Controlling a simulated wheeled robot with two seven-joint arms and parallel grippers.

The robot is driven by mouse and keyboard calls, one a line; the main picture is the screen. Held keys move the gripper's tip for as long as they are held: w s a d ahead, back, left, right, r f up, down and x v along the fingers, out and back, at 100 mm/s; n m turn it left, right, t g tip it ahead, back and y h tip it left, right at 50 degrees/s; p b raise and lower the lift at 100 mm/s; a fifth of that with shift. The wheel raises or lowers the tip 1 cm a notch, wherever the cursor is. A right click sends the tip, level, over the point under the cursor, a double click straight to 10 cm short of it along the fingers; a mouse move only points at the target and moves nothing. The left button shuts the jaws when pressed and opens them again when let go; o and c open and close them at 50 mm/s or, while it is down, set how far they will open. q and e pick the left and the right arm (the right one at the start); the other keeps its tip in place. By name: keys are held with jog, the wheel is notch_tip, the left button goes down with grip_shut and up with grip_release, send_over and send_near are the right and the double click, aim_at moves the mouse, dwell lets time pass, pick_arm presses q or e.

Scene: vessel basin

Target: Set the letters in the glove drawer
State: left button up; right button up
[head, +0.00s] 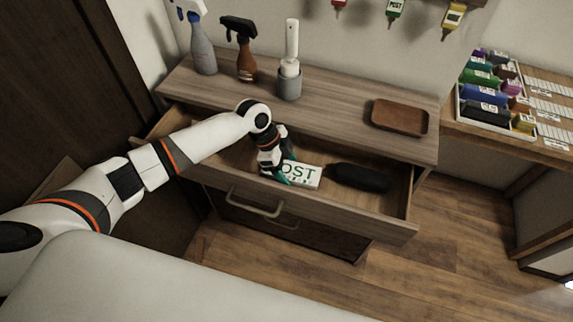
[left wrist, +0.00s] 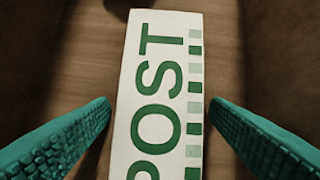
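A white letter bundle marked POST in green (head: 304,175) lies in the open drawer (head: 397,203). My left gripper (head: 277,174) reaches down into the drawer at the left end of the letters. In the left wrist view, the letters (left wrist: 160,85) lie between the two teal fingers (left wrist: 160,106), with a narrow gap on each side, so the gripper is open. A dark, elongated item, perhaps gloves (head: 360,177), lies in the drawer right of the letters. My right gripper is not in view.
On the dresser top (head: 345,98) stand a grey spray bottle (head: 203,52), a brown spray bottle (head: 245,60), a brush in a grey holder (head: 289,78) and a brown tray (head: 399,117). A crate of coloured items (head: 492,118) stands on the right-hand table.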

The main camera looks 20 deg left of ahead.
pick_arm(q)
jog(key=shift+o, duration=0.6)
jog(key=shift+r, duration=0.1)
jog(key=shift+a+r, duration=0.1)
jog(key=shift+r, duration=0.1)
jog(key=b+v, duration=0.2)
jog(key=v, duration=0.9)
jog(key=shift+r, duration=0.35)
jog(key=shift+a, duration=0.1)
